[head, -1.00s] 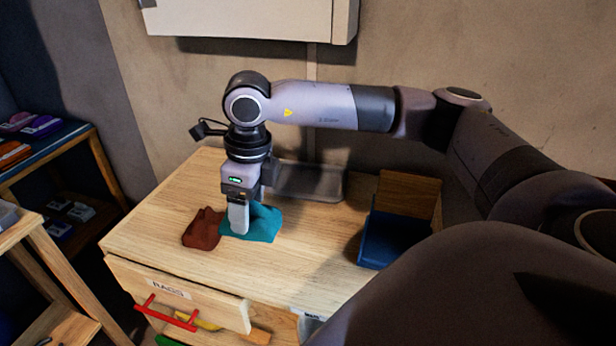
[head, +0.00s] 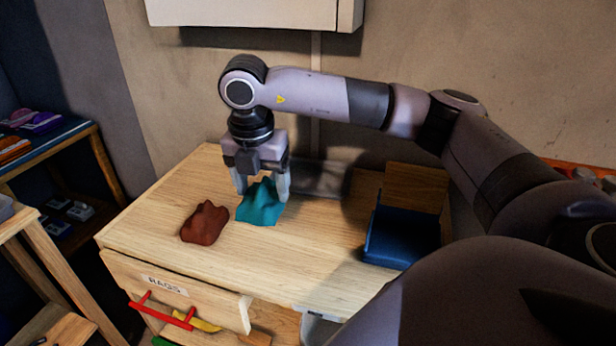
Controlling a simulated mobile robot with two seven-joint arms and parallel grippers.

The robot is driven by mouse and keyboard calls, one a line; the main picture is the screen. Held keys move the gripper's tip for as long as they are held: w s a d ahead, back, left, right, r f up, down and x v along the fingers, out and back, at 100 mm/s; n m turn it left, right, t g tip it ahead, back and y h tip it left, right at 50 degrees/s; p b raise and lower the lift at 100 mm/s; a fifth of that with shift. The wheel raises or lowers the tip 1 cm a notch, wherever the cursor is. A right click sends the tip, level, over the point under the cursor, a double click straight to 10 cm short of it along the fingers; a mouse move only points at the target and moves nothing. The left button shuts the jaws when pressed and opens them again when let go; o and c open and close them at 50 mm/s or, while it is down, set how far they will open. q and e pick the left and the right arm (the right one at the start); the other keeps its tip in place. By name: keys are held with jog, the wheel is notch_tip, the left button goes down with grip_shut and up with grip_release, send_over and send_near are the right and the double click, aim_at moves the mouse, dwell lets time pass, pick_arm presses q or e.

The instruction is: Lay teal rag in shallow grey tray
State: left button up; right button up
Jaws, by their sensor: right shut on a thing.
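The teal rag (head: 259,207) is a crumpled cloth on the wooden cabinet top. My right gripper (head: 263,190) points down over it with its fingers at either side, shut on the rag. The rag looks bunched up between the fingers; whether its lower edge is clear of the wood I cannot tell. The shallow grey tray (head: 325,180) lies behind and to the right of the rag, near the wall, partly hidden by the gripper and in shadow. My left gripper is not in view.
A brown-red rag (head: 204,223) lies just left of the teal one. A blue bin (head: 400,238) stands at the right with a wooden panel (head: 416,187) behind it. The drawer labelled RAGS (head: 175,290) is at the front. The cabinet top (head: 300,260) is clear in front.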

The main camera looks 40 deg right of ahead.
jog(key=w+d+p, duration=0.1)
jog(key=w+d, duration=0.3)
jog(key=d, duration=0.4)
jog(key=w+d+p, duration=0.1)
jog(key=w+d, duration=0.4)
jog(key=d, duration=0.4)
notch_tip(320, 180, down, 6)
jog(key=shift+s+f, duration=0.15)
jog(key=shift+f, duration=0.05)
jog(key=shift+d+f, duration=0.15)
jog(key=shift+f, duration=0.2)
jog(key=shift+f, duration=0.15)
jog(key=o, duration=1.1)
jog(key=shift+o, duration=0.2)
